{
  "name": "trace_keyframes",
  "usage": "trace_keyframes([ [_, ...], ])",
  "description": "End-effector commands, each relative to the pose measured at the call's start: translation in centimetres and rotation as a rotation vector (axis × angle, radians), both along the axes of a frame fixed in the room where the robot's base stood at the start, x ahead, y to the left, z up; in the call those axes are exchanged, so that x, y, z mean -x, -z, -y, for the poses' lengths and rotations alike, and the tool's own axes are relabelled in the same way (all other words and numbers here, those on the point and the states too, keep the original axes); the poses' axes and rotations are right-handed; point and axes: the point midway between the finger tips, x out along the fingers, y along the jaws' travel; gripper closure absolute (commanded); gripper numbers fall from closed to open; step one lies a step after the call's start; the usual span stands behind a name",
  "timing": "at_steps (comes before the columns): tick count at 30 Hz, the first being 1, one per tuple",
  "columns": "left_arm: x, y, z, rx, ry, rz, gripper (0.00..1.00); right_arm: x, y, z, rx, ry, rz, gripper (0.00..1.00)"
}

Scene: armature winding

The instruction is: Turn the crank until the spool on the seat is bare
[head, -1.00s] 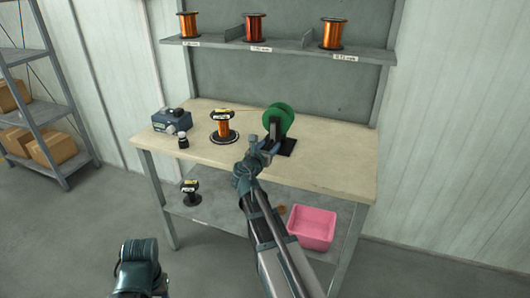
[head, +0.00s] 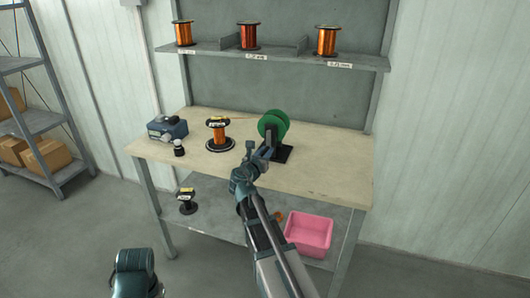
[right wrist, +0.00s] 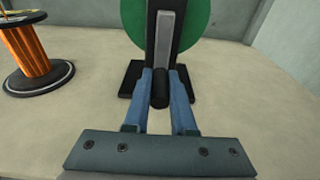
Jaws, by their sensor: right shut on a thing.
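A spool of orange wire (head: 218,135) stands upright on a round dark seat (head: 220,146) on the workbench. It also shows at the left of the right wrist view (right wrist: 30,58), still wound with orange. To its right stands the winder, with a green wheel (head: 273,124) on a black stand (head: 283,153). My right gripper (head: 262,153) is at the winder's front. In the right wrist view its blue fingers (right wrist: 166,90) are shut around the black crank handle (right wrist: 160,92), at the lower end of the grey crank arm (right wrist: 165,40).
A blue-grey device (head: 167,129) and a small dark knobbed object (head: 179,149) sit left of the spool. A shelf (head: 275,55) above holds three wire spools. Below are another spool (head: 186,203) and a pink bin (head: 309,233). The bench's right side is clear.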

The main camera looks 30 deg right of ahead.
Motion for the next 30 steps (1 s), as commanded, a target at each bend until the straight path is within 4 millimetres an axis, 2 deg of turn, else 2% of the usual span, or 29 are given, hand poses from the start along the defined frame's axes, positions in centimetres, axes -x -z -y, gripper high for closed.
trace_keyframes([
  [8,0.0,-0.3,0.0,0.0,0.0,0.0,0.5,-2.6,-0.4,-2.6,-0.018,-0.038,0.027,1.0],
  [9,0.0,-0.2,0.0,0.0,0.0,0.0,0.5,-1.6,-0.2,-1.6,-0.007,-0.015,0.012,1.0],
  [11,0.0,-0.2,0.0,0.0,0.0,0.0,0.5,-1.2,-0.2,-1.1,0.001,-0.002,0.001,1.0],
  [20,0.0,-0.6,0.0,0.0,0.0,0.0,0.5,-1.8,-0.7,-1.3,0.006,0.0,-0.001,1.0],
  [26,0.0,-1.9,0.0,0.0,0.0,0.0,0.5,-3.3,-2.0,-2.5,0.007,-0.003,-0.002,1.0],
  [30,0.0,-3.7,0.0,0.0,0.0,0.0,0.5,-4.2,-3.8,-3.3,0.007,-0.002,-0.002,1.0],
])
